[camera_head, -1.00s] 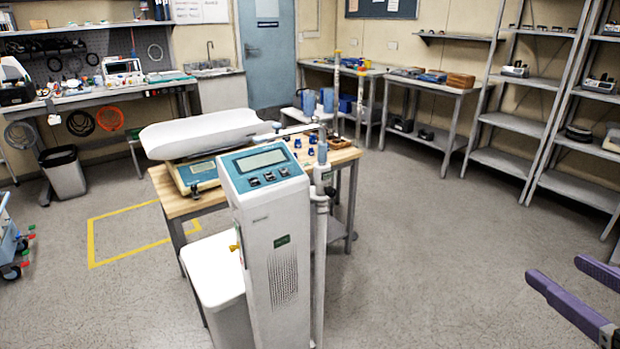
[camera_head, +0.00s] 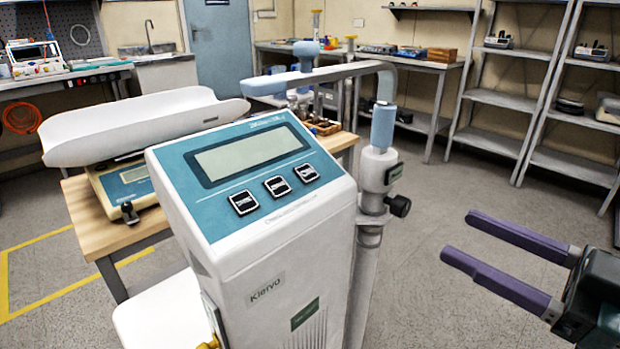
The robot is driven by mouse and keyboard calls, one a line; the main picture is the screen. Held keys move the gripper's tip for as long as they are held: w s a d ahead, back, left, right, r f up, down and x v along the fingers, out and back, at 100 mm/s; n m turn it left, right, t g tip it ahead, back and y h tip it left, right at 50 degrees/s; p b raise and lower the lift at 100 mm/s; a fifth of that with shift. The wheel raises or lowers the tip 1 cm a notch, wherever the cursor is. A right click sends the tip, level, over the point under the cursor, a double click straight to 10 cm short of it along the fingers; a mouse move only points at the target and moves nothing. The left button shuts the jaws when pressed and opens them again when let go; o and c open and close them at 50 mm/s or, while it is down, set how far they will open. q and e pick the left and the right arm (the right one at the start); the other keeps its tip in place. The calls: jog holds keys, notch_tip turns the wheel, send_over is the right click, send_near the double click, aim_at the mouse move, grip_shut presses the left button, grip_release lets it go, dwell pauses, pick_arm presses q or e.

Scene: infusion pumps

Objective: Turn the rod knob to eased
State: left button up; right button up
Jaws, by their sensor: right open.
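The rod knob (camera_head: 399,205) is a small black knob on the right side of a pale collar (camera_head: 377,172). The collar sits around an upright rod beside a white and teal pump column (camera_head: 290,262). The rod's upper part (camera_head: 383,127) has a blue-grey sleeve and bends left into a horizontal arm. My right gripper (camera_head: 458,236) comes in from the right edge. Its two purple fingers are apart and empty, and point left towards the knob. In the picture they lie right of the knob and a little lower, with a gap between. My left gripper is out of view.
A wooden-topped table (camera_head: 90,222) with a white cradle scale (camera_head: 150,125) stands behind the column on the left. Metal shelves (camera_head: 495,140) stand at the back right. Open floor (camera_head: 430,180) lies between the rod and the shelves.

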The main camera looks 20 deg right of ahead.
aim_at(406, 209)
jog(key=x, duration=0.7)
jog(key=shift+w, duration=0.2)
grip_shut()
